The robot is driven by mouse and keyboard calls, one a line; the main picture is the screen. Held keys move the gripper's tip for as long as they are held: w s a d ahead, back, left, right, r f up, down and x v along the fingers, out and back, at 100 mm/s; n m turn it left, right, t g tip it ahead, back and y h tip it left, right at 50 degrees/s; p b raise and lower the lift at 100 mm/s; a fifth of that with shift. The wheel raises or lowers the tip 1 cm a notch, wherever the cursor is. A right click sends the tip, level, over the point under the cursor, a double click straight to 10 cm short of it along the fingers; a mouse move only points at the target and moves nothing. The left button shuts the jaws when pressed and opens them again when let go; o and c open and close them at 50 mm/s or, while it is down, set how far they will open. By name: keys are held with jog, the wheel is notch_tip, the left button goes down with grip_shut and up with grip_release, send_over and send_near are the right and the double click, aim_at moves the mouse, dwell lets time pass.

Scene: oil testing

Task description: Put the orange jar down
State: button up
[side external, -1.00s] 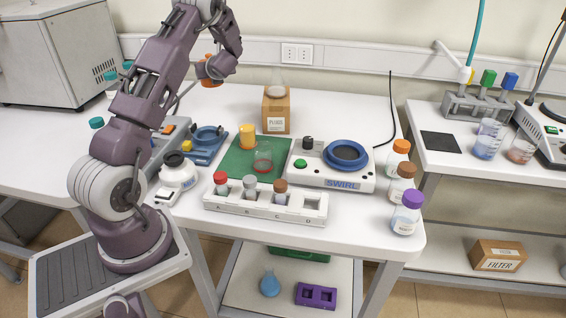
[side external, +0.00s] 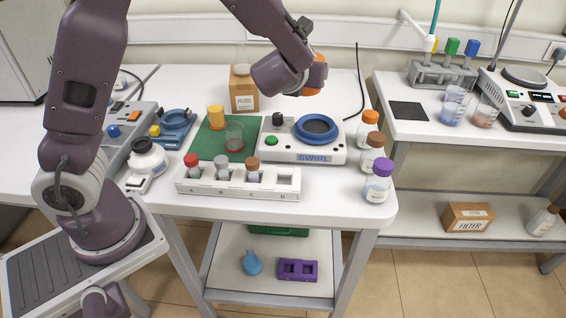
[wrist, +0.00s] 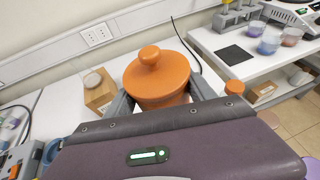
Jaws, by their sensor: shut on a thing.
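The orange jar (wrist: 158,82) has a round knob on its lid. In the wrist view it sits between the two grey fingers of my gripper (wrist: 162,98), which is shut on it. In the side view my gripper (side external: 314,76) is raised at the back of the white table, above and behind the swirl plate (side external: 316,128). Only orange edges of the jar (side external: 317,58) show there, the rest being hidden by the gripper. The jar is held in the air, clear of the table.
A white rack (side external: 290,183) with several jars stands in front. Bottles (side external: 378,182) line the right edge. A cardboard box (side external: 243,98) stands at the back. Beyond the right-hand gap is another bench (side external: 395,138).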

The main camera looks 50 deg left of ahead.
jog(key=s+d+f+m+t+h, duration=0.1)
jog(key=s+d+f+m+h, duration=0.15)
jog(key=s+d, duration=0.55)
jog(key=n+g+y, duration=0.3)
jog(key=n+y, duration=0.2)
send_over(291, 106)
jog(key=shift+h, duration=0.25)
notch_tip(291, 106, down, 14)
jog(key=shift+s+f, duration=0.1)
jog(key=shift+f, duration=0.15)
jog(key=shift+f, duration=0.1)
jog(key=o, duration=1.4)
